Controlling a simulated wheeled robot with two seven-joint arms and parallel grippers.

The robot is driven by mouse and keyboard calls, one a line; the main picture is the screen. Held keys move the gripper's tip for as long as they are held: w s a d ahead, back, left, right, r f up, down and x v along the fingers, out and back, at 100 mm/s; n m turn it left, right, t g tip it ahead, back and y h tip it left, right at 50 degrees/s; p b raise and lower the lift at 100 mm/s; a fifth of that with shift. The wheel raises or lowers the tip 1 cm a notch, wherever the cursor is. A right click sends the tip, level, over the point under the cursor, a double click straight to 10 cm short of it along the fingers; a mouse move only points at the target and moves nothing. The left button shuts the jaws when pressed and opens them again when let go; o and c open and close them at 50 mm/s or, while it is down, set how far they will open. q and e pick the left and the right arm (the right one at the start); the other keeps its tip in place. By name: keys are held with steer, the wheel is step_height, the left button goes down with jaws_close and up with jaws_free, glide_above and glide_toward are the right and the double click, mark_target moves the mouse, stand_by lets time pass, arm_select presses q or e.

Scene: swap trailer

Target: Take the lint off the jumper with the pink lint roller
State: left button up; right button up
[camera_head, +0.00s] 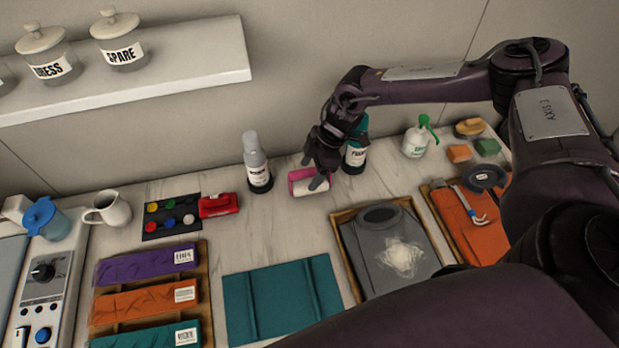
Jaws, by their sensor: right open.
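The pink lint roller (297,186), pink with a white part, lies on the counter near the wall. My right gripper (318,181) is open and comes down from above at the roller's right end, covering part of it; I cannot tell whether they touch. The grey jumper (367,244) lies folded in a wooden tray (347,271) at the front right. A patch of white lint (403,257) sits on its middle. My left gripper is not in view.
A grey spray can (256,160) stands left of the roller, and a teal bottle (356,154) stands close behind my right gripper. A red object (219,205) lies further left. A teal folded cloth (282,299) lies front centre. Bare counter separates roller and tray.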

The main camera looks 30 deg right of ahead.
mark_target(307, 177)
steer(key=x, duration=0.3)
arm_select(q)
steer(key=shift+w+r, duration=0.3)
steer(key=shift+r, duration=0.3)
arm_select(e)
steer(key=shift+f, duration=0.1)
steer(key=shift+f, duration=0.2)
steer(key=c, duration=1.1)
steer(key=shift+r, duration=0.15)
steer(key=shift+c, duration=0.2)
